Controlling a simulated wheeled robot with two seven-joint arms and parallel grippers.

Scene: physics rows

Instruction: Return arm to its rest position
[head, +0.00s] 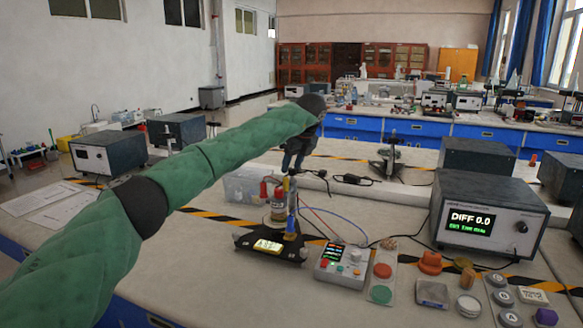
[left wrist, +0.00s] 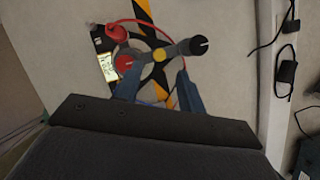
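My left arm, in a green sleeve, reaches across the head view from the lower left. My left gripper (head: 293,168) points down above the bench, by the upper part of a black-based apparatus (head: 268,246) with a lit yellow display. In the left wrist view the two blue fingers of the gripper (left wrist: 156,88) stand apart with nothing seen held between them. The apparatus, with its red knob (left wrist: 123,64) and grey arm, shows beyond the fingers. I cannot tell whether the fingers touch it. My right gripper is in neither view.
A control box (head: 342,265) with buttons and wires stands right of the apparatus. A grey meter (head: 486,222) reading "DIFF 0.0" is further right. A clear plastic bin (head: 246,184) sits behind the apparatus. Small parts and coloured buttons crowd the front right. Cables lie behind.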

